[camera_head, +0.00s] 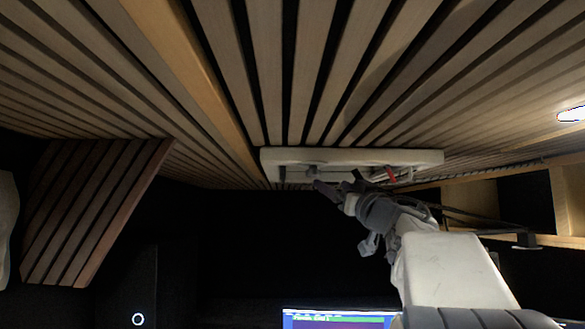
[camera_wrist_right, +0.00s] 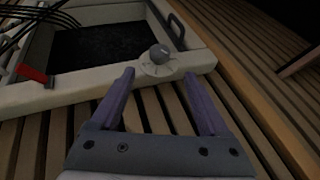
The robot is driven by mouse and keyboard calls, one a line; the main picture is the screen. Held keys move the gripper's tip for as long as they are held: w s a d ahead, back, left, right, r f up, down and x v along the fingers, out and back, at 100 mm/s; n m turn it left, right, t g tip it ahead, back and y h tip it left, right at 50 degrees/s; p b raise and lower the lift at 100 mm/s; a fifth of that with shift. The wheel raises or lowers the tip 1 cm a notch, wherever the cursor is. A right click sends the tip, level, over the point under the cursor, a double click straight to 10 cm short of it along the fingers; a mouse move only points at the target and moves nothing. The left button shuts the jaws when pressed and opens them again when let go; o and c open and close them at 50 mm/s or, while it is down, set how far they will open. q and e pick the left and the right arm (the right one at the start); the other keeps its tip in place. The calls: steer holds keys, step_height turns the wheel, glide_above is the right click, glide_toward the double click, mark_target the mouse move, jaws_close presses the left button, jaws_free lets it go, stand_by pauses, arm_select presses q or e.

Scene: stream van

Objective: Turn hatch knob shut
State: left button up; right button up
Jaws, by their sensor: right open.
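The hatch (camera_head: 350,156) is a pale frame set in the slatted wooden ceiling, seen edge-on in the head view. In the right wrist view its frame (camera_wrist_right: 95,92) surrounds a dark panel. The hatch knob (camera_wrist_right: 159,54), a grey ball on a round pale base, sits on the near part of the frame. My right gripper (camera_wrist_right: 158,75) is open, its two purple fingers pointing toward the frame with the knob just beyond and between their tips. It looks empty and apart from the knob. In the head view my right gripper (camera_head: 338,187) is just below the hatch. My left gripper is not in view.
A red tab (camera_wrist_right: 33,74) and dark cables (camera_wrist_right: 35,16) are at the left of the hatch in the wrist view. A dark handle (camera_wrist_right: 175,27) is beyond the knob. A slatted wooden panel (camera_head: 95,205) hangs at left; a lit screen (camera_head: 340,319) is below.

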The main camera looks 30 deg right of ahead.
mark_target(317, 175)
steer(key=p+x, duration=0.1)
steer(key=x, duration=0.2)
steer(key=p+x, duration=0.2)
steer(key=x, duration=0.1)
steer(key=p+x, duration=0.1)
steer(key=x, duration=0.2)
steer(key=shift+d+r+p, duration=0.1)
steer(key=shift+r+p, duration=0.2)
steer(key=shift+p, duration=0.1)
steer(key=shift+w+d+r, duration=0.1)
steer(key=shift+w, duration=0.45)
jaws_close()
